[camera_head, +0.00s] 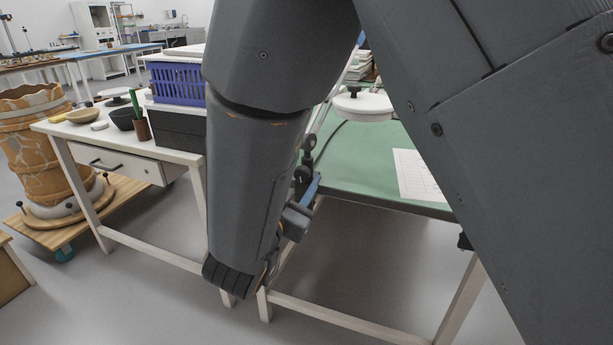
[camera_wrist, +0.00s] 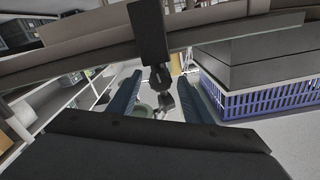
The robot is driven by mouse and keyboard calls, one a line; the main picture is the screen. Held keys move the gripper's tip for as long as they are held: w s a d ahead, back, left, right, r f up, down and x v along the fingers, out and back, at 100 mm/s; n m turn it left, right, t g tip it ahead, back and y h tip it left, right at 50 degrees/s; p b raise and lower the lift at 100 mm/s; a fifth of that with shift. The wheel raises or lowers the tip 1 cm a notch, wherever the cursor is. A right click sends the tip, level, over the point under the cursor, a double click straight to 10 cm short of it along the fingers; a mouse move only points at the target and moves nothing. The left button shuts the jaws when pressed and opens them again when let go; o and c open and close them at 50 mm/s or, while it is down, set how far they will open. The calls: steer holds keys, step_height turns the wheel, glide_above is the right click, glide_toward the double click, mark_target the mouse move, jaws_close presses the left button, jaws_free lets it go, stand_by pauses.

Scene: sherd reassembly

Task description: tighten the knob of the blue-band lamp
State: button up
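A lamp with a white round head (camera_head: 362,104) hangs over the green table. Black lamp joints with a knob (camera_head: 308,143) stand at that table's left edge, partly behind my arm. My gripper (camera_head: 305,200) is low beside these joints, mostly hidden by my arm. In the wrist view my gripper (camera_wrist: 160,75) has its two blue fingers apart. A dark knob-like joint (camera_wrist: 164,101) shows between them, and I cannot tell if they touch it.
The green table (camera_head: 350,165) bears a white sheet (camera_head: 416,175). A white table (camera_head: 75,128) on the left holds bowls, a dark box and a blue crate (camera_head: 178,83), which also shows in the wrist view (camera_wrist: 270,100). A large cracked pot (camera_head: 35,145) stands far left.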

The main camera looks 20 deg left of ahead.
steer(key=s+p, duration=0.1)
steer(key=s, duration=0.6)
steer(key=shift+s+a, duration=0.2)
steer(key=shift+s, duration=0.2)
steer(key=w+n, duration=0.2)
steer(key=w, duration=0.2)
steer(key=w+n+p, duration=0.1)
steer(key=w, duration=0.2)
steer(key=shift+w+d+f+n, duration=0.15)
steer(key=shift+w+n, duration=0.2)
steer(key=shift+n, duration=0.05)
stand_by(0.3)
